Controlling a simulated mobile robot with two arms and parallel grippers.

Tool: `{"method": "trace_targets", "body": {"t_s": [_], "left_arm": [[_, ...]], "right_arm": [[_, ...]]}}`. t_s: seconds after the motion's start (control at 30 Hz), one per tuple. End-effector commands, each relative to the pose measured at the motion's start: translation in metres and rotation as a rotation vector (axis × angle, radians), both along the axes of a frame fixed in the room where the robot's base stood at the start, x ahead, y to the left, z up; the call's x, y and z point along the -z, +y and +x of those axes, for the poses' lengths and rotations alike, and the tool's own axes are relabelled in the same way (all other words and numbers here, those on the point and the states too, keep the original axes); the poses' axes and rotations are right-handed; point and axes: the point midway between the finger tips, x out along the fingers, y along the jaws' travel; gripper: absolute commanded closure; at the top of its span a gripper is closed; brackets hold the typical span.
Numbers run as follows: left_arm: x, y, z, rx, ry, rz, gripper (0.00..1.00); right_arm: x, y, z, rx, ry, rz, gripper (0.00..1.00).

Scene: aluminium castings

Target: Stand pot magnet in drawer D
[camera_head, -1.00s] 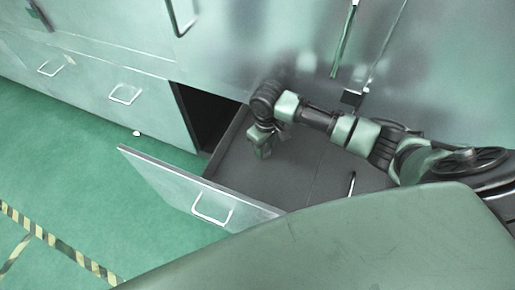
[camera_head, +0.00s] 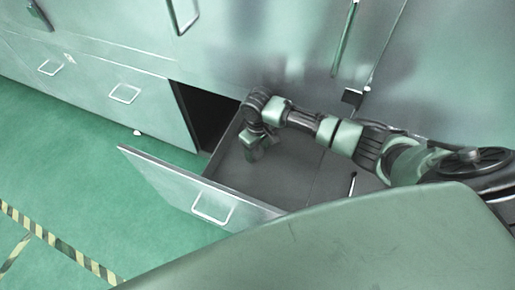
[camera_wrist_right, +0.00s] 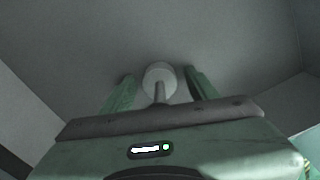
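The pot magnet (camera_wrist_right: 159,76) shows in the right wrist view as a pale round disc with a thin stem pointing toward the camera. It appears to stand disc-down on the floor of the open drawer (camera_head: 290,180). My right gripper (camera_wrist_right: 158,84) is open, one finger on each side of the magnet, with a gap visible on both sides. In the head view my right gripper (camera_head: 252,152) points down inside the drawer near its left side, and the magnet cannot be made out there. My left gripper is not in view.
The drawer front with its handle (camera_head: 213,208) juts out over the green floor. Closed drawers (camera_head: 125,93) are at the left. A small white thing (camera_head: 137,132) lies on the floor by the cabinet. A thin pale object (camera_head: 352,185) shows at the drawer's right.

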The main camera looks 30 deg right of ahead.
Motion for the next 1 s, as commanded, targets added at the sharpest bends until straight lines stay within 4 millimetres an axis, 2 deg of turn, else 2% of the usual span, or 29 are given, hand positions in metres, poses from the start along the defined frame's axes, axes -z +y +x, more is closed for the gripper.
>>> {"method": "trace_targets", "body": {"t_s": [0.37, 0.47, 0.8, 1.0], "left_arm": [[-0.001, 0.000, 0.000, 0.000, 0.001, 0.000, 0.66], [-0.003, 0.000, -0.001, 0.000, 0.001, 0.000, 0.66], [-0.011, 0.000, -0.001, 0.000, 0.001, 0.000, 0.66], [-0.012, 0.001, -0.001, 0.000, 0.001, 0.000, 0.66]], "right_arm": [[-0.006, 0.000, 0.001, 0.001, -0.001, 0.000, 0.40], [-0.019, 0.000, 0.001, 0.000, -0.003, 0.001, 0.40], [-0.091, 0.000, 0.001, -0.001, -0.002, 0.002, 0.40], [-0.116, 0.000, 0.001, 0.001, -0.002, 0.002, 0.40]]}}
